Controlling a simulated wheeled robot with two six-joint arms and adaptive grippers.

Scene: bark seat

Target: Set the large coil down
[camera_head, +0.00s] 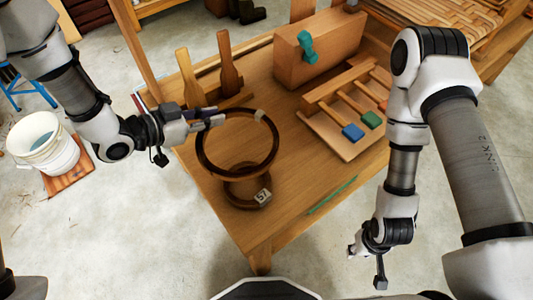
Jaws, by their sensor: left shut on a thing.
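The large coil (273,158) is a dark brown ring with a pale tag on its upper right edge. My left gripper (213,121) is shut on its upper left rim. The ring looks level and overlaps a smaller coil (248,195) in the picture. The smaller coil lies on the wooden table near its front corner and bears a tag marked 57. Whether the large coil touches it or the table, I cannot tell. My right gripper (368,264) hangs off the table's right front side, apart from both coils; its fingers are too small to read.
Two wooden paddles (230,65) stand in a holder behind the large coil. A wooden block (318,50) with a teal knob and a rack of coloured-tipped tools (345,110) stand right. A green strip (332,196) lies near the front edge. A white bucket (43,147) stands left.

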